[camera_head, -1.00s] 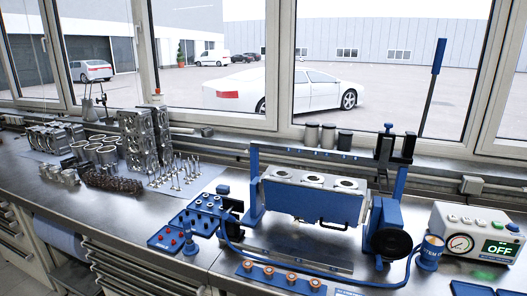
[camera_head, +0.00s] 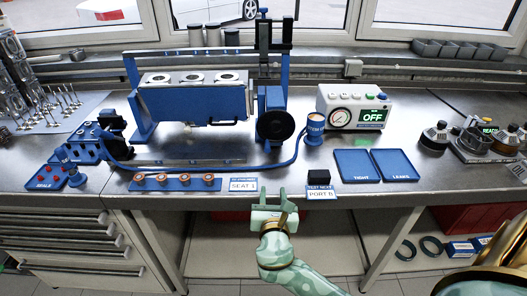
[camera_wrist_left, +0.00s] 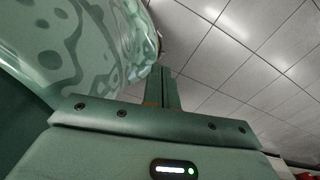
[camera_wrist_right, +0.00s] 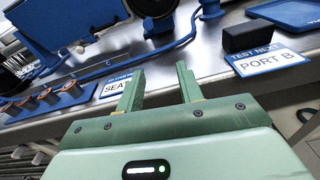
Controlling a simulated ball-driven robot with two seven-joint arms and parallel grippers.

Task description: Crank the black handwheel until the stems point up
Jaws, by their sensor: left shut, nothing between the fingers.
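The black handwheel (camera_head: 275,125) is a dark disc on the right end of a blue rollover stand (camera_head: 285,75). A block with a blue front face (camera_head: 192,105) sits in the stand, with three round ports in its silver top face. I cannot make out stems on it. My right gripper (camera_head: 273,196) is open and empty at the bench's front edge, below and apart from the handwheel. In the right wrist view its two fingers (camera_wrist_right: 160,75) are apart. My left gripper (camera_wrist_left: 163,82) shows only in the left wrist view, shut and empty over floor tiles.
A row of copper-coloured parts (camera_head: 175,182), a black block (camera_head: 319,177) and blue trays (camera_head: 357,165) lie along the front. A gauge box (camera_head: 352,108) reading OFF stands right of the handwheel. A blue hose (camera_head: 220,168) crosses before the stand. Loose valves (camera_head: 62,97) stand at left.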

